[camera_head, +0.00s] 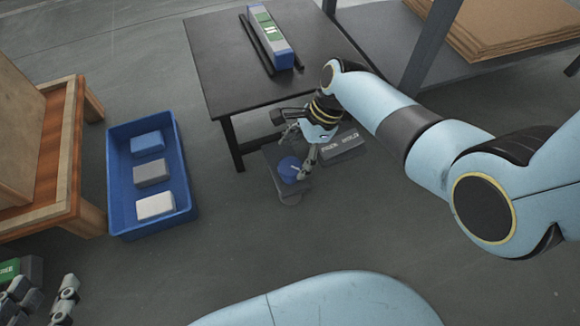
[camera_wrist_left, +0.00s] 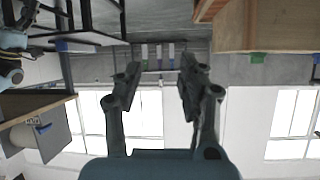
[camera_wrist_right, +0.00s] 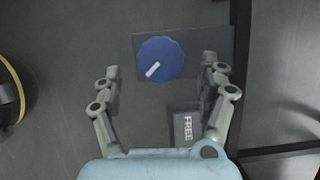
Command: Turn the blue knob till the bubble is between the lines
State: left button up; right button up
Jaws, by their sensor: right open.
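The blue knob (camera_head: 290,168) has a white pointer line and sits on a dark plate near the table's front leg. It also shows in the right wrist view (camera_wrist_right: 160,59), its line slanting from lower left to upper right. My right gripper (camera_head: 294,154) is open, with a fingertip on each side of the knob and visible gaps between. The level (camera_head: 284,55) is a grey and blue bar with green parts on top, lying on the table; its bubble is too small to make out. My left gripper (camera_head: 42,300) is open and empty, far from the knob; its spread fingers show in the left wrist view (camera_wrist_left: 161,66).
The dark table (camera_head: 215,60) stands behind the knob, with dark rails beside the level. A blue crate (camera_head: 190,205) holding three blocks and a wooden bench (camera_head: 60,165) are at left.

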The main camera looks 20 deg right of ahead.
aim_at(291, 166)
jog(key=b+x, duration=0.2)
jog(key=x, duration=0.2)
jog(key=shift+f+b, duration=0.1)
jog(key=shift+b, duration=0.2)
pick_arm(q)
jog(key=w+d+r+m+t+h, duration=0.1)
jog(key=w+r+t, duration=0.3)
jog(key=r, duration=0.4)
jog(key=w+d+r+t+h, duration=0.1)
jog(key=w+r+t, duration=0.3)
jog(key=r, duration=0.4)
jog(key=shift+w+m, duration=0.15)
jog(key=shift+m, duration=0.25)
